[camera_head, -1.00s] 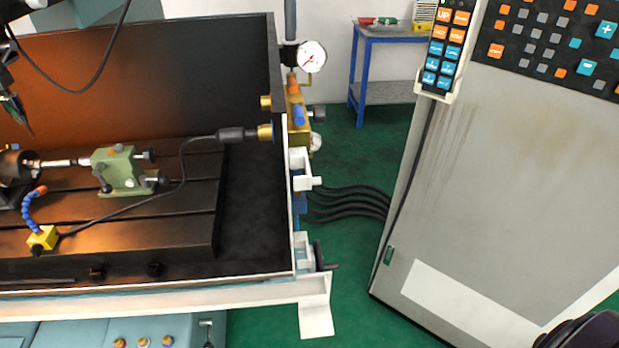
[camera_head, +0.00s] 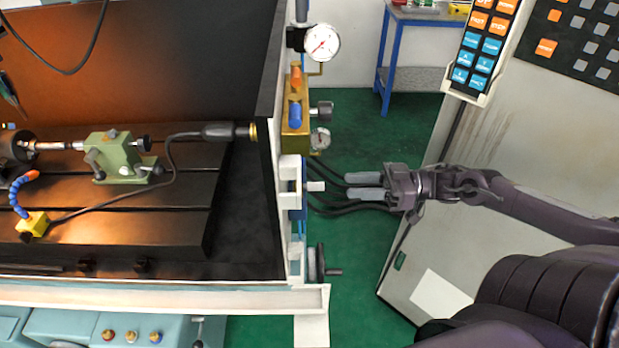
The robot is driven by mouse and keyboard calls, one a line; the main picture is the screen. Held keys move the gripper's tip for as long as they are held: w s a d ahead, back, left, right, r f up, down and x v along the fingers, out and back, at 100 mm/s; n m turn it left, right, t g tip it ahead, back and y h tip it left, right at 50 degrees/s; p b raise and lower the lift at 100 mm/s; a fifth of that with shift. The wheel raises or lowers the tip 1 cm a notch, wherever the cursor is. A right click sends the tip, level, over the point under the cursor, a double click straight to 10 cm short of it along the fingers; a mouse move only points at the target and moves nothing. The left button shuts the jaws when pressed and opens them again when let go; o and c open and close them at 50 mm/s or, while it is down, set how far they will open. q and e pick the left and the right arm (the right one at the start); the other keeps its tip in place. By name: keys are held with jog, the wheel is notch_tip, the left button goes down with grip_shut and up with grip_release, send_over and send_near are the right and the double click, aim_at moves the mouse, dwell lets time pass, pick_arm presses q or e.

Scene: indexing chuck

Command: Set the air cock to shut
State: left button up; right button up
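A brass valve block (camera_head: 295,145) stands upright at the right end of the machine. It carries an orange lever (camera_head: 296,77) above a blue lever (camera_head: 295,114); both look roughly upright, in line with the block. I cannot tell for sure which one is the air cock. My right gripper (camera_head: 363,186) points left, right of and below the block and clear of it. Its two grey fingers are apart with a narrow gap, and nothing shows held. Black hoses pass behind the fingers. My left gripper is not in view.
A round gauge (camera_head: 321,42) sits above the block, with a dark knob (camera_head: 321,109) and small gauge (camera_head: 320,138) on its right. A crank handle (camera_head: 321,270) sticks out lower down. A grey cabinet (camera_head: 470,140) stands right; green floor lies between.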

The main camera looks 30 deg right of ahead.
aim_at(321, 184)
jog(key=shift+g, duration=0.3)
jog(key=x, duration=0.2)
jog(key=b+x, duration=0.1)
jog(key=x, duration=0.2)
jog(key=r+x, duration=0.1)
jog(key=x, duration=0.2)
jog(key=shift+s+a+b, duration=0.25)
jog(key=shift+a+b, duration=0.05)
jog(key=shift+a, duration=0.05)
jog(key=shift+c, duration=0.3)
grip_shut()
jog(key=shift+r+p, duration=0.15)
jog(key=shift+p, duration=0.4)
jog(key=shift+s+a+m+t+h+p, duration=0.35)
jog(key=shift+a+m+t+h+p, duration=0.4)
jog(key=shift+m+t+h+p, duration=1.25)
jog(key=shift+s+a+m+t+h+p, duration=0.35)
jog(key=shift+a+m+t+h+p, duration=0.5)
jog(key=shift+m+h+p, duration=2.15)
jog(key=shift+s+a+m+t+h+p, duration=0.55)
jog(key=shift+m+t+h+p, duration=0.95)
jog(key=shift+h+p, duration=2)
jog(key=shift+w+a+h+b, duration=0.2)
jog(key=shift+h+b, duration=0.1)
jog(key=shift+h, duration=0.3)
